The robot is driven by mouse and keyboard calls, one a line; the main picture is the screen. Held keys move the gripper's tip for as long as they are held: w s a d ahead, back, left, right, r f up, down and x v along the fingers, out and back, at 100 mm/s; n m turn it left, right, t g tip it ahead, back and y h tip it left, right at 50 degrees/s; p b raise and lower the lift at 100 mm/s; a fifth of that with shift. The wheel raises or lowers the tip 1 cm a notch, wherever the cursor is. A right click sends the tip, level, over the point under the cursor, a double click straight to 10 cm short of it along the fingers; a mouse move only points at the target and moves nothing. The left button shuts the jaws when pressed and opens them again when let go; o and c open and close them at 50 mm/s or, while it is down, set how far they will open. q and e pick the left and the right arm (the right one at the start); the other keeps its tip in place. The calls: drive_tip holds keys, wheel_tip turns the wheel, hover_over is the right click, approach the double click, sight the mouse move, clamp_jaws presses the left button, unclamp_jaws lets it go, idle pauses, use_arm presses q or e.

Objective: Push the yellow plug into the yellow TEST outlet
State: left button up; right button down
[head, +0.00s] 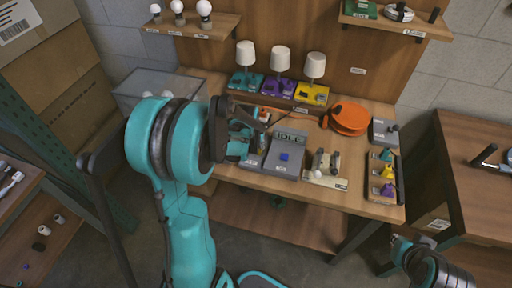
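A small yellow piece (388,172), which looks like the yellow plug, sits between a teal and a purple one in a tray (400,192) at the bench's right end. A grey tester box (285,155) with an IDLE display and a blue button stands mid-bench. I cannot make out a yellow TEST outlet. My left gripper (243,136) is over the bench left of the tester, partly hidden by my own arm. Its fingers are too unclear to tell open from shut. Only part of my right arm shows at the lower right; its gripper is not visible.
Three white-shaded lamps on teal, purple and yellow (312,94) bases stand at the back. An orange cable coil (348,118), a grey box (383,132) and a beige fixture (325,170) crowd the bench. Bulbs stand on the upper left shelf (195,25).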

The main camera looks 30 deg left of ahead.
use_arm(q)
drive_tip(key=shift+o, duration=1)
drive_tip(key=v, duration=1.2)
drive_tip(key=s+d+r+m+t+h, duration=0.1)
drive_tip(key=s+d+m+t, duration=0.1)
drive_tip(key=s+d, duration=1.2)
drive_tip(key=shift+r+m+t, duration=0.2)
drive_tip(key=shift+m+t, duration=0.1)
drive_tip(key=shift+t, duration=0.2)
drive_tip(key=shift+d, duration=0.15)
